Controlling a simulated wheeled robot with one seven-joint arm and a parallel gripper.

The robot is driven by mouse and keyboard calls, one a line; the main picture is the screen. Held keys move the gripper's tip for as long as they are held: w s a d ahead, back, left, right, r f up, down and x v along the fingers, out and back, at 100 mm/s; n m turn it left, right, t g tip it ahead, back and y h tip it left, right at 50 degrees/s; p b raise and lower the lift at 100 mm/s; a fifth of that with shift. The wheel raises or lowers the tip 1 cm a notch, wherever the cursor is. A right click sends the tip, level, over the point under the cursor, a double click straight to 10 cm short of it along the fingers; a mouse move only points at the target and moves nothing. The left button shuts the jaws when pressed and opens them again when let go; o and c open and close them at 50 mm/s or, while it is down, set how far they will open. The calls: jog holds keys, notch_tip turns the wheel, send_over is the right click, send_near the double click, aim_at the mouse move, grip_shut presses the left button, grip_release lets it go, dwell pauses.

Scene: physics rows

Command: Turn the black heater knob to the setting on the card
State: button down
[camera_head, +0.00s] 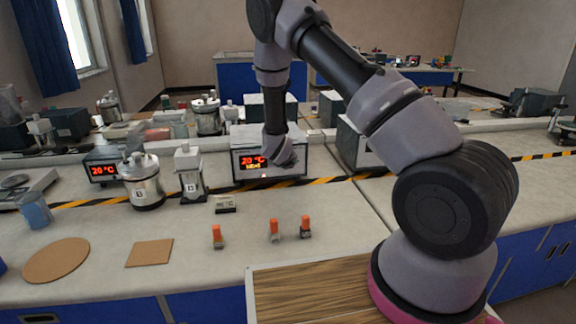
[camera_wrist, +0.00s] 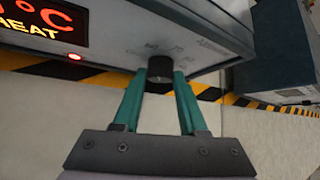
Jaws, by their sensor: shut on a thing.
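In the head view my gripper (camera_head: 287,162) covers the knob. The card (camera_head: 225,204) stands in front of the heater; its writing is too small to read surely.
A second heater (camera_head: 102,170) at the left also shows 20 °C. A metal pot (camera_head: 142,185) and a white bottle (camera_head: 189,178) stand left of the heater. Several orange-topped items (camera_head: 274,230) stand in front. Black-yellow tape (camera_head: 335,181) crosses the bench.

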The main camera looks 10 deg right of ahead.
jog(key=m+t+y, duration=0.1)
jog(key=m+y, duration=0.2)
jog(key=y, duration=0.2)
jog(key=d+f+m+y, duration=0.1)
jog(key=m+y, duration=0.2)
jog(key=y, duration=0.2)
jog(key=d+m+t+y, duration=0.1)
jog(key=m+y, duration=0.3)
jog(key=y, duration=0.1)
jog(key=shift+d+f+t+y, duration=0.2)
jog(key=shift+f+t+y, duration=0.1)
jog(key=shift+y, duration=0.1)
dwell(1.1)
dwell(0.6)
jog(key=shift+c, duration=2.2)
grip_release()
jog(key=shift+a, duration=0.1)
jog(key=shift+r, duration=0.1)
jog(key=f+v, duration=0.1)
jog(key=v, duration=1)
jog(key=shift+r, duration=0.25)
